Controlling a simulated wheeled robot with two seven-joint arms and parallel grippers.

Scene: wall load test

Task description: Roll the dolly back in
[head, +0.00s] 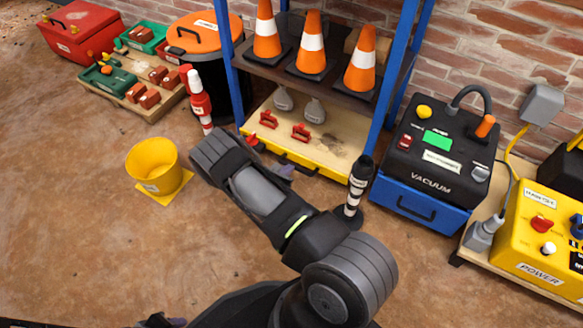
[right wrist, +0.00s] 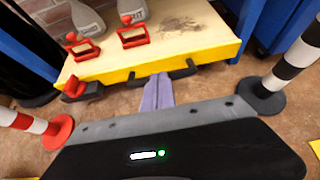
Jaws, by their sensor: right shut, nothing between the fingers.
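The dolly (head: 335,143) is a low wooden deck with a yellow front edge and black handles, between the blue posts of the shelf. It carries two grey weights and red clamps. Its front edge (right wrist: 205,60) also shows in the right wrist view; how far it stands out from the shelf is hard to judge. My right gripper (head: 284,171) is shut and empty, with its fingers (right wrist: 158,90) at the dolly's front edge beside the handle. Contact cannot be made out. A bit of my left gripper (head: 163,321) shows at the bottom edge; its fingers are unclear.
A red-and-white post (head: 199,102) stands left of the dolly, a black-and-white post (head: 354,188) right. Orange cones (head: 311,45) stand on the shelf above. A yellow bucket (head: 154,168) is at left, a vacuum on a blue base (head: 417,210) at right.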

